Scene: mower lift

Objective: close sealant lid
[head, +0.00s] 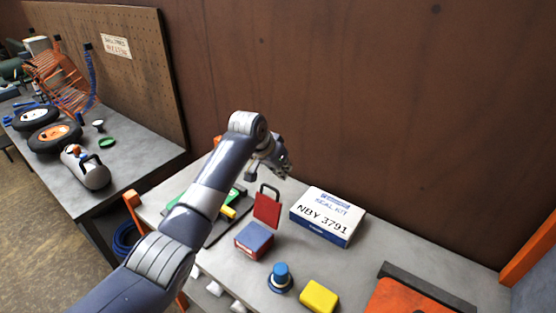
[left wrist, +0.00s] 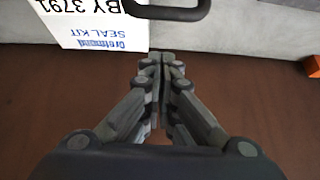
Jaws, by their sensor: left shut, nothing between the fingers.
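A small red box (head: 251,243) with a blue top face sits on the grey workbench. A red panel (head: 267,208) with a dark loop handle stands roughly upright at its back edge; it looks like the raised lid. My left gripper (head: 283,173) is shut and empty, above and behind the lid, near the wall. In the left wrist view my shut fingers (left wrist: 163,58) point toward the dark handle (left wrist: 168,12), which shows at the top edge, apart from them. My right gripper is not in view.
A white and blue seal kit box (head: 327,217) lies right of the lid. A blue-capped round item (head: 281,277) and a yellow block (head: 319,297) stand in front. An orange object (head: 405,298) is at the lower right. A brown wall (head: 380,100) rises behind the bench.

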